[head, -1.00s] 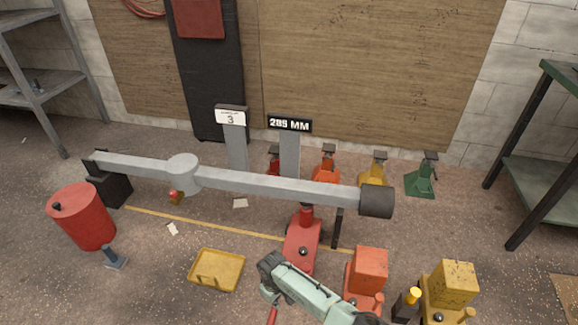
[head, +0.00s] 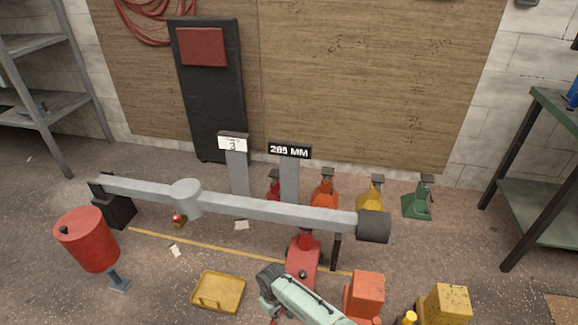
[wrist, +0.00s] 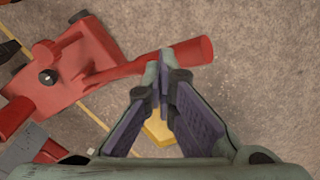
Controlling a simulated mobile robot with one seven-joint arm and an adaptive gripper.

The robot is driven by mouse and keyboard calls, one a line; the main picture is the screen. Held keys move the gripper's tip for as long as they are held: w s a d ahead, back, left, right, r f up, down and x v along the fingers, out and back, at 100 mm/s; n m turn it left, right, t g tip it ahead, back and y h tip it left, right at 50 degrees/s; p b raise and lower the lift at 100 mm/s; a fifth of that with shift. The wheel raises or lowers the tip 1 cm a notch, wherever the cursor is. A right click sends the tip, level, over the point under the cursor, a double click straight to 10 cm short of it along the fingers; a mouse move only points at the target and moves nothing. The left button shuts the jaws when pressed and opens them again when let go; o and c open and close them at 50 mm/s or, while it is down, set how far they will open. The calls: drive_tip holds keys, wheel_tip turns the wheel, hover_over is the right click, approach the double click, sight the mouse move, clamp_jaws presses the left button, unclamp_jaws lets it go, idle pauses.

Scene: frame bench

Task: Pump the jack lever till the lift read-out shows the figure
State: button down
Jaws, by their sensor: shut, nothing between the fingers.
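The red jack (head: 303,262) stands on the floor under the long grey beam (head: 270,208). The lift read-out (head: 289,151) stands behind the beam and shows about 289 MM; its last digit is hard to read. In the wrist view the jack's body (wrist: 60,75) is at the left, and its red lever (wrist: 192,52) runs right from it. My gripper (wrist: 163,60) is shut and empty, its fingertips overlapping the lever in the picture; I cannot tell whether they touch it. In the head view my arm hides most of the lever.
A white card (head: 233,142) showing 3 stands left of the read-out. A yellow tray (head: 218,306), a red drum (head: 87,240) and an orange block (head: 364,295) are around. More jacks, including a green one (head: 418,200), stand behind the beam. Shelves flank the sides.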

drive_tip(key=shift+f, duration=0.1)
idle(0.7)
wheel_tip(320, 180, down, 9)
drive_tip(key=b, duration=0.8)
wheel_tip(320, 180, up, 9)
drive_tip(key=p, duration=0.7)
drive_tip(key=shift+s+p, duration=0.1)
drive_tip(key=shift+p, duration=0.25)
drive_tip(key=shift+r, duration=0.2)
wheel_tip(320, 180, up, 5)
drive_tip(key=p, duration=0.4)
drive_tip(key=shift+f, duration=0.15)
idle(1.0)
